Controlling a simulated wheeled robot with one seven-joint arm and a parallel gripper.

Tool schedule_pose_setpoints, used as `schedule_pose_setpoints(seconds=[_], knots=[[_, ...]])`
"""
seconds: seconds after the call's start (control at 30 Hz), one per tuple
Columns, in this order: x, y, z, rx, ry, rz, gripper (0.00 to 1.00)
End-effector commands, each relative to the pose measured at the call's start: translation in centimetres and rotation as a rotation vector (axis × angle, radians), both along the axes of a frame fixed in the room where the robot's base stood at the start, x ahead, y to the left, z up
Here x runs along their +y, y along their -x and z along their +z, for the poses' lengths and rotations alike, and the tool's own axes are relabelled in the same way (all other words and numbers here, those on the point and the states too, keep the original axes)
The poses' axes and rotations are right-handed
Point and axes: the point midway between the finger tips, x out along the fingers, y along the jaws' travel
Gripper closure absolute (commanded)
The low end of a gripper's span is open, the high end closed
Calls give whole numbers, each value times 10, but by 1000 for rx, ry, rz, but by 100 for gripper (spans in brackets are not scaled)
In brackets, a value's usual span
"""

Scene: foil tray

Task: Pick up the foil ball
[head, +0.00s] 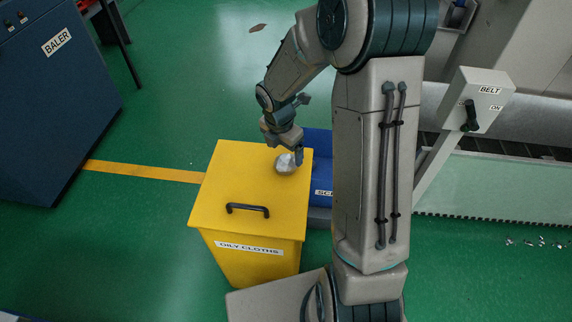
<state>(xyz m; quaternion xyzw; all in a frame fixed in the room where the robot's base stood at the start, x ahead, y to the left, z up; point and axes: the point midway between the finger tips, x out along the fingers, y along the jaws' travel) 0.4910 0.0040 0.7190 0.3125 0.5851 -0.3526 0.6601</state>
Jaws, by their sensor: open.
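The foil ball (286,164) is a small crumpled silver lump. It shows at the back right of the yellow bin's lid, and I cannot tell from this view whether it rests on the lid. My gripper (291,154) is open at the foil ball, pointing down, with one finger seen just right of the ball. The gripper hides part of the ball's upper side. Whether the fingers touch it cannot be told.
The yellow bin (222,200) is labelled OILY CLOTHS and has a black lid handle (248,209). A blue box (319,165) stands close behind it on the right. A navy baler (55,110) is at left, a belt switch box (480,102) at right. Green floor lies between.

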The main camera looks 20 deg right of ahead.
Motion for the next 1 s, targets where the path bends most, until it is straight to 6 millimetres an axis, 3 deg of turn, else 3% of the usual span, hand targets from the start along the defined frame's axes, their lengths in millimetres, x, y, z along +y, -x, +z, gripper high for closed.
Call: schedule_pose_setpoints(seconds=[0.4, 0.63, 0.67, 0.83, 1.0], knots=[[-4, 2, -50, 1, 0, 0, 13], [-4, 1, -52, -1, 1, 0, 13], [-4, 1, -51, -1, 1, 0, 16], [-4, 1, -51, 0, 0, -1, 61], [-4, 1, -51, -1, 1, -1, 61]])
